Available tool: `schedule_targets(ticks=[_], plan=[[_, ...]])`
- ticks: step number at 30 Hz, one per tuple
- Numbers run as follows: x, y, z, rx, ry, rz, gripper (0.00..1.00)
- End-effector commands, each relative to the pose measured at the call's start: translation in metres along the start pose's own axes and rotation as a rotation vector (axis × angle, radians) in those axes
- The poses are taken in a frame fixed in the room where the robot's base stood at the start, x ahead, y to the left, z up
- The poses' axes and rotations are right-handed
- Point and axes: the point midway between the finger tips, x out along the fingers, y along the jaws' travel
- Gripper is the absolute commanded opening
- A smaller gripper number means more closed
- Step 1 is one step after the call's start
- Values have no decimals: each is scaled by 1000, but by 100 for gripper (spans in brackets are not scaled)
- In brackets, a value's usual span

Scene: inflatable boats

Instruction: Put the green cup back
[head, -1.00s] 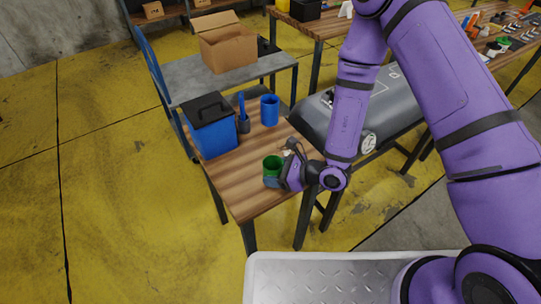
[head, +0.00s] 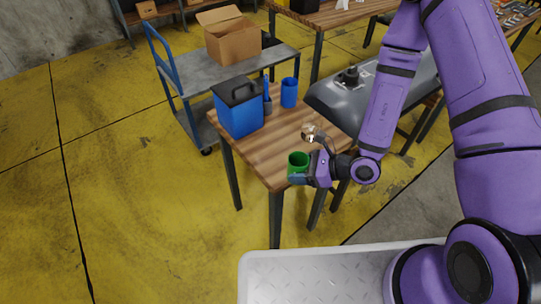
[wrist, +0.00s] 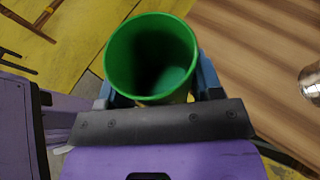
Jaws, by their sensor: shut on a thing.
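The green cup (head: 298,160) is upright and open at the top. It is at the near edge of the wooden table (head: 262,160). My gripper (head: 299,176) is shut on the cup from its near right side. In the wrist view the cup (wrist: 125,65) sits between the fingers (wrist: 205,78), with its dark inside showing and nothing clear in it. Yellow floor shows to its left and table wood to its right. I cannot tell if its base touches the table.
A blue box with a black lid (head: 239,112), a blue cup (head: 289,92) and a small dark holder (head: 267,106) stand at the table's back. A small metallic object (head: 311,132) is behind the green cup. A grey inflatable boat (head: 345,100) lies to the right.

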Motion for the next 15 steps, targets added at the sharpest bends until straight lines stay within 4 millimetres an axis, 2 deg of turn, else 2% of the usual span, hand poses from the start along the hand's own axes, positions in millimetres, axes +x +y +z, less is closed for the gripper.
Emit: schedule_targets(ticks=[9, 15], plan=[[50, -49, 14, -4, -1, 0, 34], [75, -72, 20, -2, -1, 0, 34]])
